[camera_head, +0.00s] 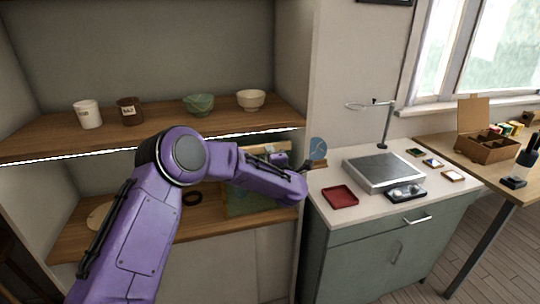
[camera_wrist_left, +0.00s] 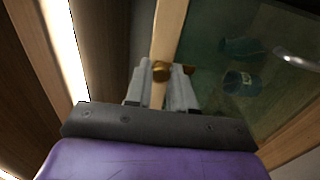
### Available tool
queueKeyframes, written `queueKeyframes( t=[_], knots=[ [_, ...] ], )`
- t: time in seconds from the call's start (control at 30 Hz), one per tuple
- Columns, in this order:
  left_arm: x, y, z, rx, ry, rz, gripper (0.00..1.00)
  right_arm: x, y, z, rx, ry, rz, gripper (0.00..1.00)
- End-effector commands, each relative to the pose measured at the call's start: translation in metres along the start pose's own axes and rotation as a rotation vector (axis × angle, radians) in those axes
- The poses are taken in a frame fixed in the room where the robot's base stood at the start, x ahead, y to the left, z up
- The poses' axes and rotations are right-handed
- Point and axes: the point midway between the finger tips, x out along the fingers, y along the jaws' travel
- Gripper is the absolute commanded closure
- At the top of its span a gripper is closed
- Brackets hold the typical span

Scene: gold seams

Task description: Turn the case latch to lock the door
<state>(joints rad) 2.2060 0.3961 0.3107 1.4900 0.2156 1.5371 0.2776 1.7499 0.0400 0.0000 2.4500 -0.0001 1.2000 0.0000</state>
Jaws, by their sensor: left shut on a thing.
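The case (camera_head: 250,205) with green glass sits on the lower shelf, partly hidden behind my purple left arm. In the left wrist view its door shows as a pale wooden frame strip (camera_wrist_left: 171,28) beside dark green glass (camera_wrist_left: 215,35). The brass latch (camera_wrist_left: 161,66) is on that wooden frame. My left gripper (camera_wrist_left: 162,76) is shut on the latch, with a grey finger on each side of it. In the head view the gripper (camera_head: 270,151) is small at the case's upper edge and the latch cannot be made out. My right gripper is in neither view.
A lit shelf edge (camera_wrist_left: 64,45) runs close at the gripper's left. A curved metal handle (camera_wrist_left: 297,60) and teal cups (camera_wrist_left: 238,82) show at the right. Cups and bowls (camera_head: 250,100) stand on the shelf above. A counter with a red tray (camera_head: 340,197) is at right.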

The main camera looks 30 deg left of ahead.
Motion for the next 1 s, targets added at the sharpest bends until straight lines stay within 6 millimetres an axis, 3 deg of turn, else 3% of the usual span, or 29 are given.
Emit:
queueKeyframes(
  t=[0.3, 0.33, 0.4, 0.77, 1.0],
  knots=[
    [-0.001, -0.002, 0.0, 0.004, -0.002, -0.003, 1.0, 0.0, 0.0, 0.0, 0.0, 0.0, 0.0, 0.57],
    [-0.001, -0.002, 0.0, 0.003, -0.002, -0.003, 0.74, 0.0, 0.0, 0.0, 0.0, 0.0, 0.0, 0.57],
    [-0.001, -0.002, 0.0, 0.003, -0.002, -0.003, 0.52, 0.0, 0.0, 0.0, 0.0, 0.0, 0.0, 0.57],
    [-0.007, -0.002, 0.001, 0.001, -0.002, -0.001, 0.52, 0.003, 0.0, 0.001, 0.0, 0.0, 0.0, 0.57],
    [-0.06, -0.004, 0.001, 0.002, -0.005, 0.0, 0.52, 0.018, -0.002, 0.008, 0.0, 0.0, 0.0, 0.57]
  ],
)
